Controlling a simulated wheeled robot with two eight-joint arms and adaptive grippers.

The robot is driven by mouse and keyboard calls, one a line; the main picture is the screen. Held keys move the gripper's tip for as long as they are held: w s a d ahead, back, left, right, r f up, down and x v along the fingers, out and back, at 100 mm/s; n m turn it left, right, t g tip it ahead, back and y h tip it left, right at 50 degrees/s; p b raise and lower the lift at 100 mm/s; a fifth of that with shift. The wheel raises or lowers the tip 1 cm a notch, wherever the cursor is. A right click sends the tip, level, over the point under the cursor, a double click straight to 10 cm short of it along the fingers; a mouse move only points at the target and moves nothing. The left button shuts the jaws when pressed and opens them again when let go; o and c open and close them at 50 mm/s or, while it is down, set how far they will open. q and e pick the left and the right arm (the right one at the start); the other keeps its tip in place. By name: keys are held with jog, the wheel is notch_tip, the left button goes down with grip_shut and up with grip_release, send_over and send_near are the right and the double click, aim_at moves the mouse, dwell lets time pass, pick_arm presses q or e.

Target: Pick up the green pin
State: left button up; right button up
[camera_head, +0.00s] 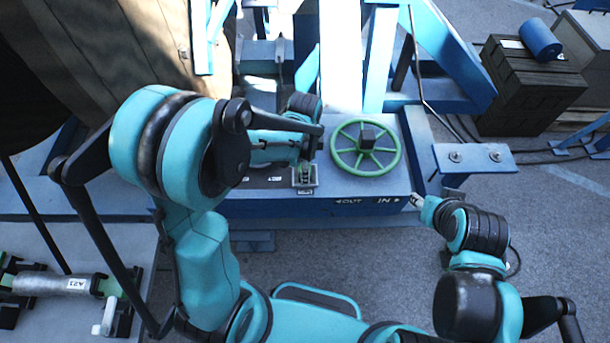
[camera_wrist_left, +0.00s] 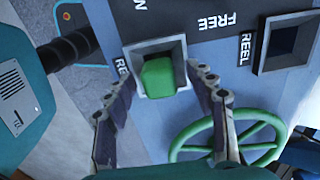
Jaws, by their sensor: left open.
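The green pin (camera_wrist_left: 158,76) sits upright in a square grey-rimmed socket on the blue panel in the left wrist view. In the head view the pin (camera_head: 305,170) is small and partly covered by my left gripper. My left gripper (camera_wrist_left: 161,80) is open, with one finger on each side of the pin and the pin's head between the fingertips. I cannot tell whether the fingers touch it. My right gripper (camera_head: 416,201) is at the right end of the panel, away from the pin; its fingers are too small to read.
A green handwheel (camera_head: 365,147) stands on the panel just right of the pin. An empty square socket (camera_wrist_left: 287,43) labelled REEL is nearby. A blue frame (camera_head: 430,45) rises behind, and a dark crate (camera_head: 530,85) stands at the back right. A labelled cylinder (camera_head: 65,285) lies at the lower left.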

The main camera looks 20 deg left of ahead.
pick_arm(q)
grip_shut()
jog(key=shift+r, duration=0.1)
notch_tip(320, 180, up, 29)
jog(key=p, duration=1)
dwell(1.1)
